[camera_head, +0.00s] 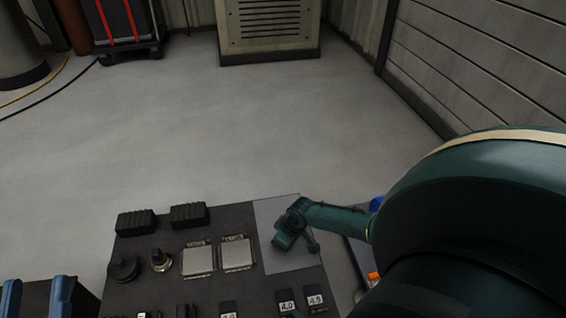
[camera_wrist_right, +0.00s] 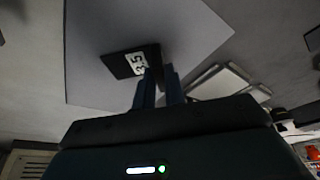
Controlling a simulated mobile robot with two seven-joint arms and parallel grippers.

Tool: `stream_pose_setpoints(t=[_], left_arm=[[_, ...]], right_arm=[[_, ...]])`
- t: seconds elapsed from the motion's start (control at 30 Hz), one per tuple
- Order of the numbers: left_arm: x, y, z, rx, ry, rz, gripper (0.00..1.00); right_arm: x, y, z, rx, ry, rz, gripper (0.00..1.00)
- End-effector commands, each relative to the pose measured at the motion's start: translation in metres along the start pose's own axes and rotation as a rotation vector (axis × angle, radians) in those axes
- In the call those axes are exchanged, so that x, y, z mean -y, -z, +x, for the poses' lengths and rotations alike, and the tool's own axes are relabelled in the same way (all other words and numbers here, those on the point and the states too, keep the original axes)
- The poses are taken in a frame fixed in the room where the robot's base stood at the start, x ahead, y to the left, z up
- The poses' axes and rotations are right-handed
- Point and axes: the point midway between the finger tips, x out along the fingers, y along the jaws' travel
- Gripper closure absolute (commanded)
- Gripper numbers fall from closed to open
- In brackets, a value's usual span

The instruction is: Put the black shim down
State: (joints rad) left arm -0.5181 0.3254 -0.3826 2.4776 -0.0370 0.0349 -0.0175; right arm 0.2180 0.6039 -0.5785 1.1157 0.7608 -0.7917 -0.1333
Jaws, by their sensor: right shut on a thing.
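The black shim (camera_wrist_right: 118,64) carries a white label reading 3.5. In the right wrist view my right gripper (camera_wrist_right: 158,78) is shut on it, with its blue fingers close together. The shim shows against a light grey square (camera_wrist_right: 190,28), which in the head view lies at the table's far right corner (camera_head: 265,220). I cannot tell whether the shim touches that square. In the head view my right wrist is over the square and hides the shim and fingers. My left gripper (camera_head: 36,285) is at the lower left, its blue fingers apart and nothing seen between them.
Labelled black shims (camera_head: 287,302) stand near the front. Behind the table is open floor.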

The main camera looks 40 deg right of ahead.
Motion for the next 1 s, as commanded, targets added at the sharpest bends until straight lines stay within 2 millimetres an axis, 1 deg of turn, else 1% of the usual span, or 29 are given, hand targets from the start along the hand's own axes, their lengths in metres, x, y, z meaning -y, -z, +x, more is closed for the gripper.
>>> stream_pose_setpoints(t=[0.07, 0.2, 0.23, 0.4, 0.5, 0.77, 0.83, 0.87, 0.9, 0.93, 1.0], left_arm=[[0.000, 0.000, 0.000, 0.001, 0.001, 0.000, 0.64], [0.001, 0.001, 0.001, -0.016, 0.001, 0.011, 0.64], [0.002, 0.002, 0.002, -0.019, 0.001, 0.013, 0.64], [0.002, 0.002, 0.001, -0.017, 0.002, 0.012, 0.64], [0.002, 0.002, 0.001, -0.017, 0.002, 0.012, 0.64], [0.002, 0.004, 0.002, -0.015, 0.002, 0.012, 0.64], [0.003, 0.007, 0.004, -0.006, 0.002, 0.007, 0.64], [0.001, 0.004, 0.002, 0.019, 0.005, -0.006, 0.64], [-0.003, -0.004, -0.004, 0.071, 0.012, -0.034, 0.64], [-0.005, -0.009, -0.008, 0.103, 0.016, -0.051, 0.64], [-0.005, -0.010, -0.010, 0.143, 0.023, -0.056, 0.64]], right_arm=[[0.000, 0.001, -0.001, -0.001, -0.001, 0.000, 1.00], [0.000, -0.001, 0.003, -0.001, -0.001, 0.001, 1.00], [0.000, -0.001, 0.003, 0.000, -0.001, 0.001, 0.87], [0.000, -0.001, 0.002, 0.000, -0.001, 0.001, 0.73], [0.000, -0.001, 0.002, 0.000, -0.001, 0.001, 0.67], [0.000, 0.000, -0.001, 0.000, -0.001, 0.000, 0.67], [0.000, 0.001, -0.008, 0.000, -0.001, 0.000, 0.67], [0.000, 0.001, -0.013, 0.000, -0.001, 0.000, 0.67], [-0.001, 0.001, -0.020, 0.000, -0.001, 0.001, 0.67], [-0.001, 0.002, -0.026, -0.001, -0.001, 0.000, 0.67], [-0.001, 0.002, -0.042, 0.000, -0.001, -0.002, 0.67]])
